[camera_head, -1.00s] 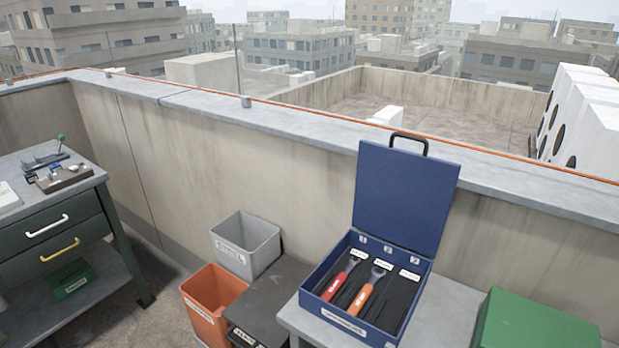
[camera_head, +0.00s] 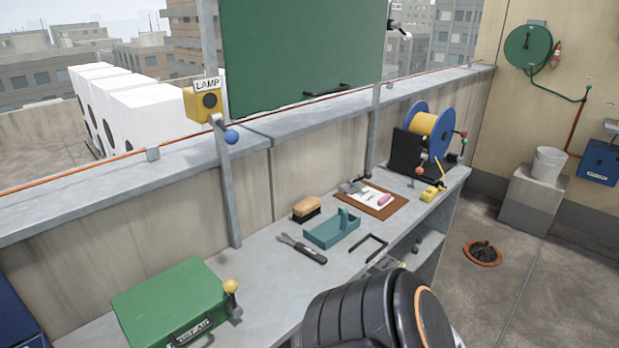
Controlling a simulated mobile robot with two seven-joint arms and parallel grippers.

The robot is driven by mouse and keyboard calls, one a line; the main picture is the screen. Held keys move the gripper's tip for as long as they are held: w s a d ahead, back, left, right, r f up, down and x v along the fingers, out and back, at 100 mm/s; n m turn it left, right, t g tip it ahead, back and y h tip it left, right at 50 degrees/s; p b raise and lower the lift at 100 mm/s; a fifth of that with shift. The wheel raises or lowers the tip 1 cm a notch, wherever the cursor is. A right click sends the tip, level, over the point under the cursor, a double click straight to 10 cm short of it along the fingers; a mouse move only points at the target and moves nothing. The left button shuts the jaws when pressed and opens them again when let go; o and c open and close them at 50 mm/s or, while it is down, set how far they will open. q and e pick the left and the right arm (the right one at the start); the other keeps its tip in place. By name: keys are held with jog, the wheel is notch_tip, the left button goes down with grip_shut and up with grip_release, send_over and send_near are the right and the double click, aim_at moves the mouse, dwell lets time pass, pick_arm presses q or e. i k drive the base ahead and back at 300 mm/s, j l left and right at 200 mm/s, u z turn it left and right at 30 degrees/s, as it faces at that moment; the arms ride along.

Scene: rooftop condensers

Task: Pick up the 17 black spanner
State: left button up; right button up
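A spanner (camera_head: 303,249) with a grey metal head and a black handle lies flat on the grey workbench (camera_head: 268,277). Its open jaw points to the upper left and its handle to the lower right. A size mark is too small to read. It lies just in front of a teal open tray (camera_head: 332,230), and nothing grips it. Neither of my grippers is in view. A black ribbed part of my own arm fills the bottom middle and hides part of the bench's front edge.
A green case (camera_head: 168,300) with a yellow knob stands left of the spanner. A brush (camera_head: 307,208), a brown clipboard (camera_head: 376,198) and a yellow cable reel (camera_head: 430,133) stand behind and right. A black bent handle (camera_head: 366,247) lies right. A lamp post (camera_head: 226,185) rises behind.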

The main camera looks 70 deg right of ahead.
aim_at(315, 255)
jog(key=z, duration=2.35)
